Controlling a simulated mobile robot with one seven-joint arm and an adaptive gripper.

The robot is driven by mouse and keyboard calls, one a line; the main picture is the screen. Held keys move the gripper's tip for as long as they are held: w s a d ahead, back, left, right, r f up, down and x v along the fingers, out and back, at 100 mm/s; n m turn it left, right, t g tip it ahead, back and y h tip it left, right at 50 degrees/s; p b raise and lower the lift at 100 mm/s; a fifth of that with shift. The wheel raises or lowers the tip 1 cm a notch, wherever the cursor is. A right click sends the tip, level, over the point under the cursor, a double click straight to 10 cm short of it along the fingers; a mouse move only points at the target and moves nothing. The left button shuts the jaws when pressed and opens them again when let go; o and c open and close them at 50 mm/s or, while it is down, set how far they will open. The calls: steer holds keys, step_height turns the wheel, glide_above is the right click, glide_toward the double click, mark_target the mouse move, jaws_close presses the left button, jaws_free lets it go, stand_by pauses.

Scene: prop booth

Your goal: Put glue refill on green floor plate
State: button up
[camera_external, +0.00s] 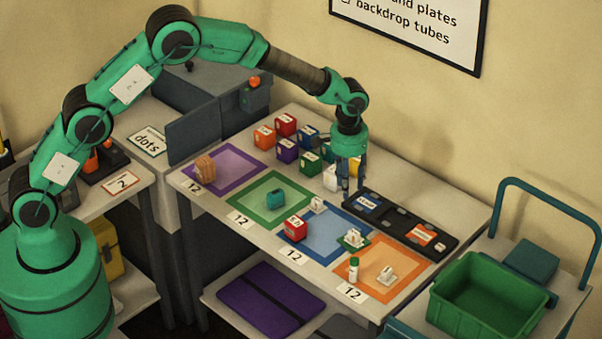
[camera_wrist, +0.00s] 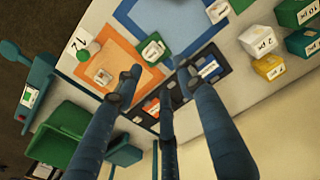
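My gripper (camera_external: 351,184) is above the table near the black tray, apart from the cylinder. In the wrist view, its fingers (camera_wrist: 160,79) are spread with nothing held between them.
Several coloured boxes (camera_external: 288,149) stand at the back. The black tray (camera_external: 420,226) lies at the right. The orange plate (camera_external: 376,257) and blue plate (camera_external: 327,238) hold small items. A red box (camera_external: 294,228) stands beside the green plate. A green crate (camera_external: 487,294) is off the table's right end.

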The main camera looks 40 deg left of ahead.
steer(key=s+a+r+t, duration=0.1)
steer(key=s+a+r, duration=0.4)
steer(key=a+r, duration=0.4)
steer(key=s+a+r+t, duration=0.1)
steer(key=s+a+r, duration=0.45)
steer(key=r, duration=0.45)
steer(key=s+a+r, duration=0.5)
steer(key=a+r, duration=0.4)
steer(key=r, duration=0.1)
steer(key=s+a+r+t, duration=0.1)
steer(key=s+a, duration=0.4)
steer(key=s, duration=0.5)
steer(key=s+a+r+t, duration=0.1)
steer(key=s+a, duration=0.4)
steer(key=s, duration=0.6)
steer(key=s+a+r+t, duration=0.1)
steer(key=s+a, duration=0.4)
steer(key=s, duration=0.5)
steer(key=shift+s+a+r, duration=0.15)
steer(key=shift+s+a, duration=0.05)
steer(key=shift+s, duration=0.05)
step_height(320, 180, down, 3)
steer(key=b, duration=0.3)
